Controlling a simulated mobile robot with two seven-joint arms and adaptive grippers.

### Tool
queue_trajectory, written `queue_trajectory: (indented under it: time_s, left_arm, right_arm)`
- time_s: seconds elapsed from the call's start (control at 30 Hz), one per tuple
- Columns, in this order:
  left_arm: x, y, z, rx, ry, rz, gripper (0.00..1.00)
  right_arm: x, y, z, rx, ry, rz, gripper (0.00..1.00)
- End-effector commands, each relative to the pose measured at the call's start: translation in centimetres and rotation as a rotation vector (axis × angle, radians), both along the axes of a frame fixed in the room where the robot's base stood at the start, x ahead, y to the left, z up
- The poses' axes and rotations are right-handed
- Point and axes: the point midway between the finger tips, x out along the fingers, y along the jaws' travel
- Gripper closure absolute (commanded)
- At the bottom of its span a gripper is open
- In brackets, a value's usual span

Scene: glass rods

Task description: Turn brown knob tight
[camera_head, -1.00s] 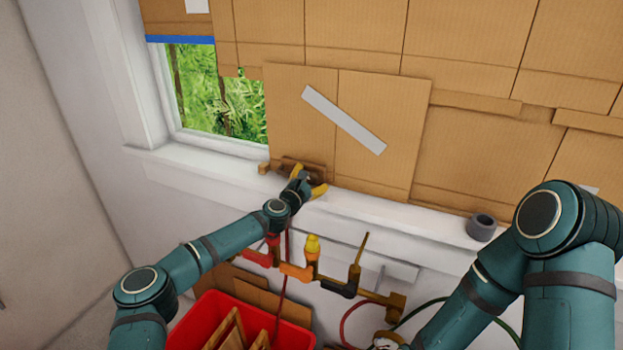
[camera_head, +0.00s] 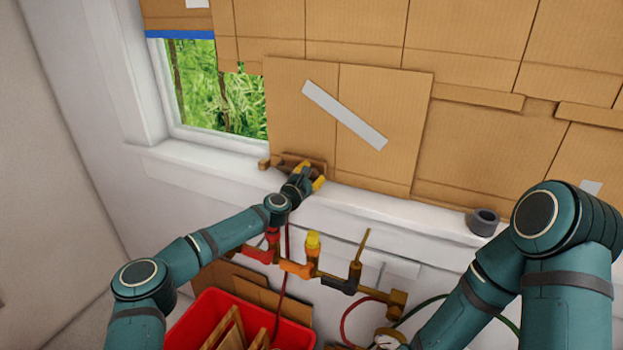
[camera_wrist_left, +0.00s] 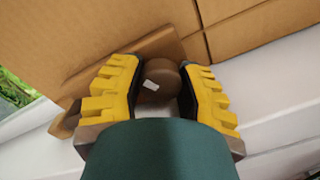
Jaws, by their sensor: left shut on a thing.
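The brown knob (camera_wrist_left: 160,80) shows in the left wrist view as a round brown end with a small pale mark, between my left gripper's yellow fingers. My left gripper (camera_wrist_left: 160,88) is shut on it, a finger on each side. In the head view my left gripper (camera_head: 304,178) is at the window sill, in front of the cardboard's lower left corner, and hides most of the knob. A brown wooden piece (camera_head: 290,159) shows just behind the gripper. My right arm is at the right of the head view; its gripper is not clearly visible.
Cardboard panels (camera_head: 390,110) cover most of the window. A grey tape roll (camera_head: 484,222) stands on the white sill (camera_head: 420,210) at the right. Below are pipes with a yellow-capped valve (camera_head: 313,242), a gauge (camera_head: 388,340) and a red bin (camera_head: 200,318) holding wooden pieces.

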Motion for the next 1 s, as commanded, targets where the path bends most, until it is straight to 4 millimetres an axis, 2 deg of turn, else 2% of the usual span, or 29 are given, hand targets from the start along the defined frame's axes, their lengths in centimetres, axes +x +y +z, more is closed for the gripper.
queue_trajectory:
  time_s: [0.03, 0.3, 0.33, 0.4, 0.43, 0.73, 0.97, 1.0]
  left_arm:
    - [0.0, -0.1, -0.1, 0.016, -0.010, -0.001, 1.00]
    - [0.0, -0.1, 0.1, 0.026, -0.012, -0.001, 1.00]
    - [0.0, -0.1, 0.1, 0.026, -0.012, -0.001, 0.58]
    - [0.0, -0.1, 0.1, 0.026, -0.012, -0.001, 0.34]
    - [0.0, -0.1, 0.1, 0.026, -0.012, -0.001, 0.30]
    - [0.0, 0.0, 0.1, 0.015, -0.006, 0.000, 0.30]
    - [0.0, 0.0, 0.3, -0.090, 0.040, 0.001, 0.30]
    - [-0.4, 0.4, 0.2, -0.093, 0.038, 0.000, 0.30]
  right_arm:
    - [0.0, 0.0, -0.6, -0.001, 0.000, 0.000, 0.53]
    - [0.0, 0.0, -0.5, -0.001, -0.001, 0.000, 0.53]
    - [0.0, 0.0, -0.5, -0.001, -0.001, 0.000, 0.53]
    - [0.0, 0.0, -0.5, -0.001, -0.001, 0.000, 0.53]
    - [0.0, 0.0, -0.5, -0.001, -0.001, 0.000, 0.53]
    - [0.0, 0.0, -0.2, -0.001, 0.000, 0.000, 0.53]
    - [0.0, 0.0, 2.0, -0.001, 0.000, 0.000, 0.53]
    - [0.0, 0.0, 1.7, -0.001, 0.000, 0.000, 0.53]
